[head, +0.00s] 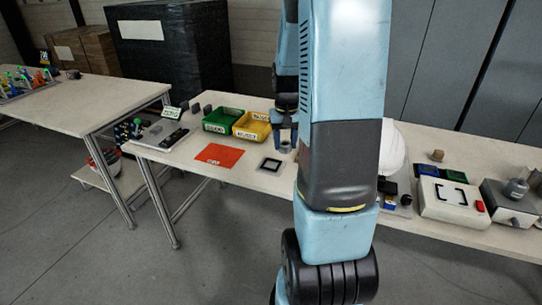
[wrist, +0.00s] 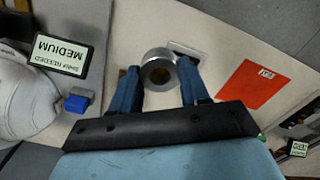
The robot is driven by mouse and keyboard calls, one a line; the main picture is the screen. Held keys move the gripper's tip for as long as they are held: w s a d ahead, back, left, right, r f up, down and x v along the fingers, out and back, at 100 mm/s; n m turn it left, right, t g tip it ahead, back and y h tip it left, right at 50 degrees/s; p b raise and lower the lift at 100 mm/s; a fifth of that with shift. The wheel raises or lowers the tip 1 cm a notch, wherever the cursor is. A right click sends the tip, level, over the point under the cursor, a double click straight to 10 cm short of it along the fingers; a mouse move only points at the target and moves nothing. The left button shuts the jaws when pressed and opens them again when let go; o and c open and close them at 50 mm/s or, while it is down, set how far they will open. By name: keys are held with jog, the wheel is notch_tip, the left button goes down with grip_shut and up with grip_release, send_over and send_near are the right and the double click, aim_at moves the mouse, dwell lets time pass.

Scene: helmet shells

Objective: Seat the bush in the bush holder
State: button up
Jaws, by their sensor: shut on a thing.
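A black-framed pale square (head: 270,164) lies on the table just left of and nearer than the bush. It shows partly behind the bush in the wrist view (wrist: 188,51). I cannot tell a bush holder for certain.
An orange-red sheet (head: 220,155) lies left of the square. Green (head: 222,121) and yellow (head: 252,126) bins stand behind. A white helmet shell (head: 392,148) and a pale box with a red button (head: 452,203) are to the right. Bare tabletop surrounds the square.

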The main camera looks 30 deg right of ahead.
send_near(271, 165)
jog(key=shift+s+f, duration=0.4)
jog(key=shift+s, duration=0.1)
jog(key=shift+w+f, duration=0.55)
jog(key=shift+f, duration=1.55)
jog(key=shift+f, duration=0.6)
jog(key=o, duration=1.2)
